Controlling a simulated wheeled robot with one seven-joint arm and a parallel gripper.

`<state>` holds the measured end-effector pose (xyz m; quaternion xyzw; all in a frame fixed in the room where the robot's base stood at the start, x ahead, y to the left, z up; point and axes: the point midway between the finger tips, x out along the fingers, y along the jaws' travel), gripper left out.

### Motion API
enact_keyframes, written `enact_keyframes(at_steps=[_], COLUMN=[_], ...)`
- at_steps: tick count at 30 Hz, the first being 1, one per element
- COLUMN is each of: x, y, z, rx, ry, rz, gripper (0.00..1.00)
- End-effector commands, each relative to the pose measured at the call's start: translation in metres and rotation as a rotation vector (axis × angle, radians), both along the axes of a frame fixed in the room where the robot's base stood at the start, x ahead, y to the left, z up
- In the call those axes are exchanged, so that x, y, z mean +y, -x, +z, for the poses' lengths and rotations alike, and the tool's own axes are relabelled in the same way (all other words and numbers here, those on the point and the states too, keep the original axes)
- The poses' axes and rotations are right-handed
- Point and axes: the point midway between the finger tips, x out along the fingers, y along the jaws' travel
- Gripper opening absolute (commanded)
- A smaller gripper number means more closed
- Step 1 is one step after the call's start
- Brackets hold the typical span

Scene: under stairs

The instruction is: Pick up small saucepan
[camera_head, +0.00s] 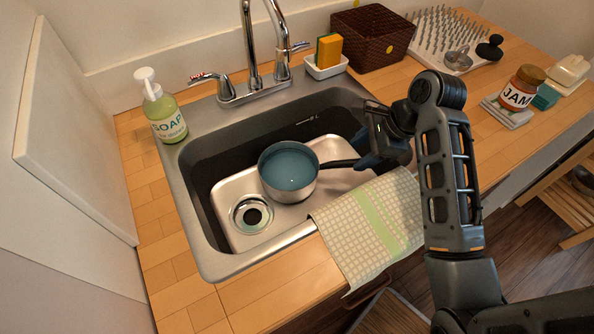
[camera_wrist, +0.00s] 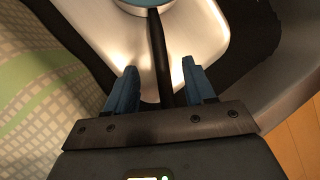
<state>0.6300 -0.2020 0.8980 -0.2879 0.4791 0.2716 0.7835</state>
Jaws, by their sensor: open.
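The small saucepan (camera_head: 288,172) stands upright on the bottom of the sink, with a blue inside and a metal outer wall. Its black handle (camera_head: 340,163) points right, toward my gripper (camera_head: 372,162). In the wrist view the handle (camera_wrist: 157,45) runs down between the two blue fingers of my gripper (camera_wrist: 161,80). The fingers are open, with a gap on each side of the handle. Only the near edge of the saucepan (camera_wrist: 142,5) shows at the top of the wrist view.
The sink (camera_head: 205,240) has steep walls around the pan and a drain (camera_head: 251,214) at left. A checked towel (camera_head: 368,225) hangs over its front edge.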

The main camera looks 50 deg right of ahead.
Motion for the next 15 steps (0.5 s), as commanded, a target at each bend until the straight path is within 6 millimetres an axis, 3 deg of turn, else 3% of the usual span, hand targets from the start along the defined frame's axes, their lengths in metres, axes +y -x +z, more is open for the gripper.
enact_keyframes(at_steps=[15], x=[0.011], y=[-0.026], z=[-0.055], rx=[0.001], ry=[-0.001], rz=[0.002], gripper=[0.54])
